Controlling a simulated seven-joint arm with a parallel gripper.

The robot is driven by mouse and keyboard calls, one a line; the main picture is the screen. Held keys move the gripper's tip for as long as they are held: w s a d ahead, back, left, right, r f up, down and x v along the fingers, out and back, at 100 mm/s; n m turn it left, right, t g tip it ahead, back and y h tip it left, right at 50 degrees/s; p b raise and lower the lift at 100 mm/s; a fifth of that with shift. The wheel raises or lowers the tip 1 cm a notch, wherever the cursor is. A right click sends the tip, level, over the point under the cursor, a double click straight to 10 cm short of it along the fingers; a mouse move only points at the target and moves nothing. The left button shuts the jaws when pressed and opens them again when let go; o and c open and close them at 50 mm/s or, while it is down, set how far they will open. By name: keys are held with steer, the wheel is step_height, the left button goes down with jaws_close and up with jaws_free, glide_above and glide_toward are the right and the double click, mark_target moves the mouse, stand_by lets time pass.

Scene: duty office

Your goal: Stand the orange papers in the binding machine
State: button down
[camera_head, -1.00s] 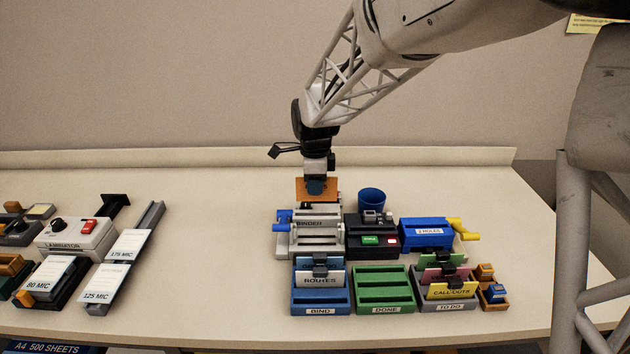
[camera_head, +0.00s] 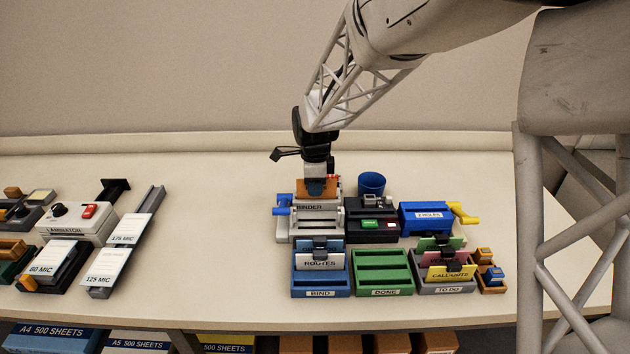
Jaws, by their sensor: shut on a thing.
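The grey binding machine (camera_head: 316,224), labelled BINDER, stands on the table with a blue handle on its left side. The orange papers (camera_head: 301,187) are upright right at the top of the machine, their lower edge hidden behind its front bar. I cannot tell whether they rest in its slot.
In front stand a blue BIND tray (camera_head: 321,283) with papers, an empty green DONE tray (camera_head: 384,282) and a grey TO DO tray (camera_head: 437,288) with cards. A black device (camera_head: 372,232), blue cup (camera_head: 371,183) and blue punch (camera_head: 425,219) stand close right.

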steer(key=shift+f, duration=0.75)
steer(key=c, duration=1)
jaws_free()
steer(key=shift+r, duration=0.1)
steer(key=shift+r, duration=4.35)
